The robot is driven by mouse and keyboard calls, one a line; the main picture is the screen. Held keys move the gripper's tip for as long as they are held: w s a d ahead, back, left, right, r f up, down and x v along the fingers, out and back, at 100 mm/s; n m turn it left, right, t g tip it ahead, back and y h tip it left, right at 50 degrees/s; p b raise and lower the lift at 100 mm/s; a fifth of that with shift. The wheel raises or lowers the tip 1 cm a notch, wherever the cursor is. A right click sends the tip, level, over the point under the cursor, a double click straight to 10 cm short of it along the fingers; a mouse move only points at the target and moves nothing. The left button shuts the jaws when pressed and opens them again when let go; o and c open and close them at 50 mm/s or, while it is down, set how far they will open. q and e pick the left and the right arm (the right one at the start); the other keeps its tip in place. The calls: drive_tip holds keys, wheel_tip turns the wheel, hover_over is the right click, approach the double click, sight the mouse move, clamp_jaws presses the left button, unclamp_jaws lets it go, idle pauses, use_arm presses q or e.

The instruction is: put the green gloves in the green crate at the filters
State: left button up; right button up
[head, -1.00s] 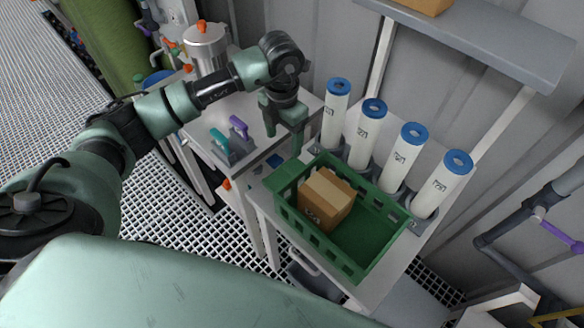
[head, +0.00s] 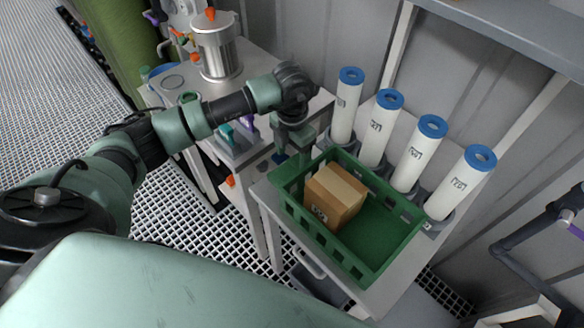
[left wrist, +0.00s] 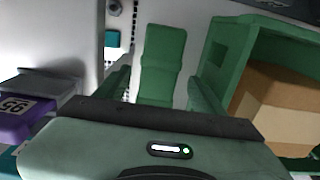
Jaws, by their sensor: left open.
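The green gloves (left wrist: 163,62) appear in the left wrist view as a flat, folded green piece on the pale table top, beside the crate. In the head view I cannot make them out behind my gripper. My left gripper (head: 291,153) is open and points down at the crate's far left corner. In the left wrist view its two fingers (left wrist: 163,95) stand on either side of the gloves' near end; I cannot tell if they touch. The green crate (head: 355,268) stands on the table by the filters, with a cardboard box (head: 336,196) inside. My right gripper is not in view.
Several white filters with blue caps (head: 432,126) stand upright behind the crate. The crate's right half (head: 375,228) is empty. A steel vessel (head: 217,50) stands on another table at the back left. A purple-handled thing (left wrist: 25,118) is left of my gripper.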

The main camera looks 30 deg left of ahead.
sight(292, 167)
use_arm(q)
drive_tip(key=shift+f+p, duration=0.35)
drive_tip(key=shift+f, duration=1.55)
drive_tip(key=c, duration=1.3)
drive_tip(key=shift+r, duration=0.1)
